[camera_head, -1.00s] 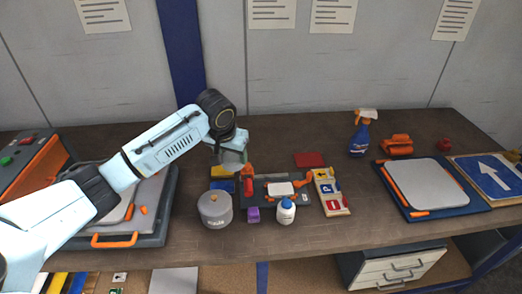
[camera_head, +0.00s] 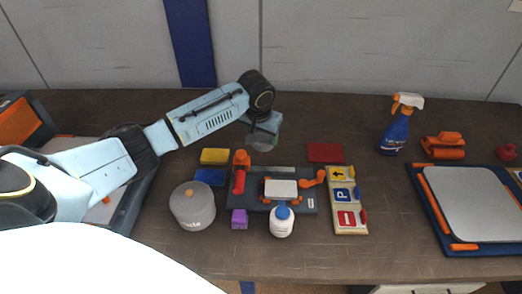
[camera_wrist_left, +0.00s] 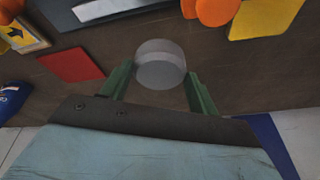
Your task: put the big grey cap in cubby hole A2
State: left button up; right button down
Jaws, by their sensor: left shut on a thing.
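The big grey cap (camera_wrist_left: 160,66) is a short round grey piece between the green fingers of my left gripper (camera_wrist_left: 158,88) in the left wrist view. The left gripper is shut on it. In the head view the left gripper (camera_head: 264,140) hangs over the back of the bench, behind the grey clamp board (camera_head: 254,203), with the cap (camera_head: 263,147) partly hidden under it. I cannot tell how high it is held. Cubby hole A2 is not visible. My right gripper is not in view.
A yellow block (camera_head: 215,156), blue block (camera_head: 210,177) and red block (camera_head: 325,153) lie near the gripper. A lidded grey pot (camera_head: 192,208), white bottle (camera_head: 282,222), sign tray (camera_head: 348,207) and spray bottle (camera_head: 397,128) stand around. The bench between red block and spray bottle is clear.

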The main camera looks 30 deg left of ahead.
pick_arm(q)
jog(key=shift+w+f, duration=0.1)
jog(key=shift+f, duration=2.9)
jog(key=shift+f, duration=0.1)
jog(key=o, duration=1.2)
jog(key=shift+c, duration=0.2)
